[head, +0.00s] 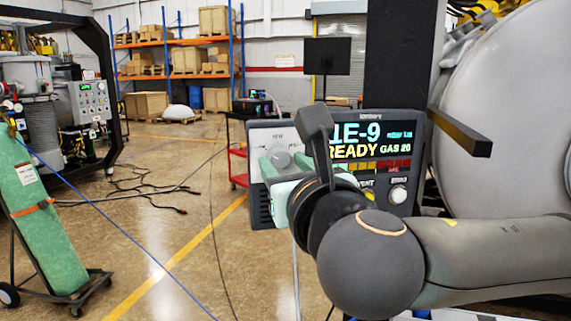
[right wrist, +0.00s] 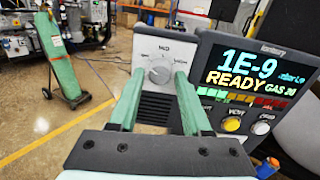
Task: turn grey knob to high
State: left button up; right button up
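The grey knob (right wrist: 159,73) is a round dial on the pale front panel of a box, with small markings around it. It also shows in the head view (head: 282,159), partly covered by my right gripper (head: 272,172). In the right wrist view my right gripper (right wrist: 160,76) is open, with one green finger on each side of the knob. The fingertips are close to the panel; I cannot tell whether they touch the knob. The knob's exact pointer setting is too small to read. My left gripper is not in view.
A large grey vessel (head: 515,110) is at right.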

grip_shut()
